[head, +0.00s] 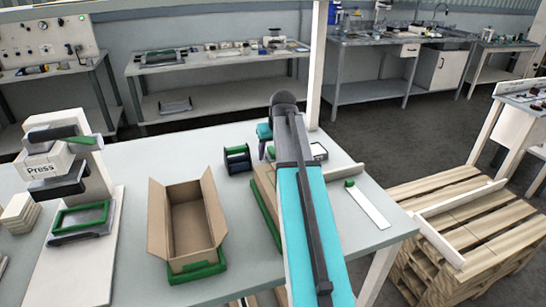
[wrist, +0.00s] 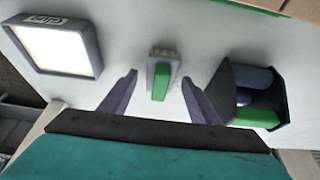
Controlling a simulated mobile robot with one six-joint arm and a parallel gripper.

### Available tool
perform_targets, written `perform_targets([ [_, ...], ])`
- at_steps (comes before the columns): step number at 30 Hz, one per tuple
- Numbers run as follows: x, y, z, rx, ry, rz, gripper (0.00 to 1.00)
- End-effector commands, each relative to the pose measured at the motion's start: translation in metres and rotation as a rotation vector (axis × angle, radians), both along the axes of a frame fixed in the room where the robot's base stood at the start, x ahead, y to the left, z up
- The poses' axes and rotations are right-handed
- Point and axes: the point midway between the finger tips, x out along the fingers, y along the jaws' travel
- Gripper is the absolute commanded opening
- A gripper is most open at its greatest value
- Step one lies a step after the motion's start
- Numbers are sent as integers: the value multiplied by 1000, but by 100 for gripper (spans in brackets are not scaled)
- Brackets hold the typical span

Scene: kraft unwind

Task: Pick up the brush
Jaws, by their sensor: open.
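The brush (wrist: 162,77) lies on the light grey table, with a green handle and a pale bristled end. In the wrist view it shows between the two purple-grey fingers of my gripper (wrist: 159,80), which are apart and hold nothing. The handle end points toward my gripper. I cannot tell the height of the fingers over the table. In the head view my arm covers most of that spot; a small green patch (head: 270,153) beside the arm may be the brush.
A dark holder (wrist: 250,95) with rolls stands right of the brush in the wrist view; a framed white panel (wrist: 55,45) lies to the left. In the head view, an open cardboard box (head: 157,220) and a press (head: 62,165) stand left, and a white strip (head: 368,205) lies right.

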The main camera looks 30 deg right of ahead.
Motion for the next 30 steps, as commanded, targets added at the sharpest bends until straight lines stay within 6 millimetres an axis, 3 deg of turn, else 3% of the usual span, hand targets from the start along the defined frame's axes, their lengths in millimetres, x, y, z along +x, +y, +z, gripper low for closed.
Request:
perform_targets([
  [15, 0, 0, 0, 0, 0, 0, 56],
  [23, 0, 0, 0, 0, 0, 0, 12],
  [30, 0, 0, 0, 0, 0, 0, 10],
])
